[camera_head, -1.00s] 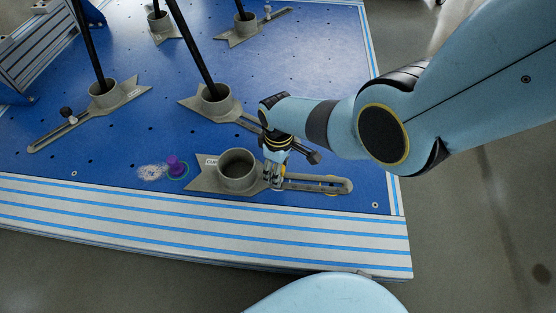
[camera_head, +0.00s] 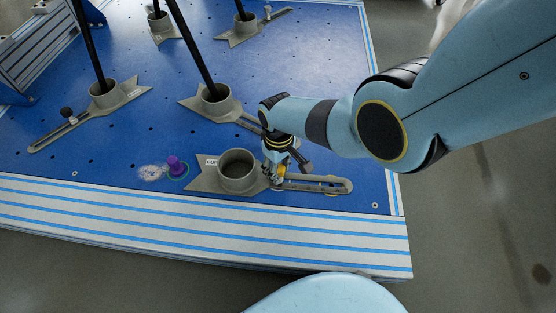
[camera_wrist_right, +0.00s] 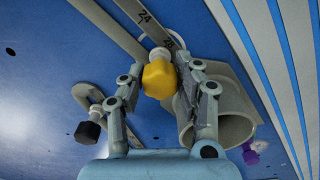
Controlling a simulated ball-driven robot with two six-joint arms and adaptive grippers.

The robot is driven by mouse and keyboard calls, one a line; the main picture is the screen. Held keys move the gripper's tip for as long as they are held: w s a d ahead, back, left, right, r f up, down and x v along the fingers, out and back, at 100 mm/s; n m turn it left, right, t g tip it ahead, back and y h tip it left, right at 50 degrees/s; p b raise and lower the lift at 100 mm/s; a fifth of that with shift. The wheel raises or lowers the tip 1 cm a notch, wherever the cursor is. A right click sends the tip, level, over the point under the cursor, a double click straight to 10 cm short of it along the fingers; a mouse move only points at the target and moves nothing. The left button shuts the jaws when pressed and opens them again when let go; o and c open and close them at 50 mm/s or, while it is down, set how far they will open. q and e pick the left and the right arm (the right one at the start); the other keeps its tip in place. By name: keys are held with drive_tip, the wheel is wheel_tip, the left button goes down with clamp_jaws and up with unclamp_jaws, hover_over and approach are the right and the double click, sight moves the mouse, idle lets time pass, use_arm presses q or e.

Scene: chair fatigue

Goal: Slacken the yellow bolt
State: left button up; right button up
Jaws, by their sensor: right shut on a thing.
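The yellow bolt (camera_wrist_right: 159,80) has a faceted head and sits on the slotted arm of a grey clamp (camera_head: 318,184). In the head view a bit of the bolt (camera_head: 281,171) shows beneath my right wrist. My right gripper (camera_wrist_right: 161,73) is shut on the yellow bolt, with one finger on each side of its head. In the head view my right gripper (camera_head: 275,166) is just right of the clamp's round cup (camera_head: 238,185), low over the table. My left gripper is not in view.
A purple knob (camera_head: 176,166) stands left of the cup. A black knob (camera_wrist_right: 89,130) shows in the wrist view. More grey clamps (camera_head: 103,95) hold black poles on the blue table (camera_head: 110,138). The striped front edge (camera_head: 200,224) is clear.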

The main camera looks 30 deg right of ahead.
clamp_jaws()
drive_tip(key=n, duration=0.4)
drive_tip(key=n, duration=0.3)
drive_tip(key=shift+n, duration=0.3)
drive_tip(key=shift+n, duration=0.3)
drive_tip(key=n, duration=0.3)
drive_tip(key=shift+n+p, duration=0.3)
drive_tip(key=shift+n, duration=0.1)
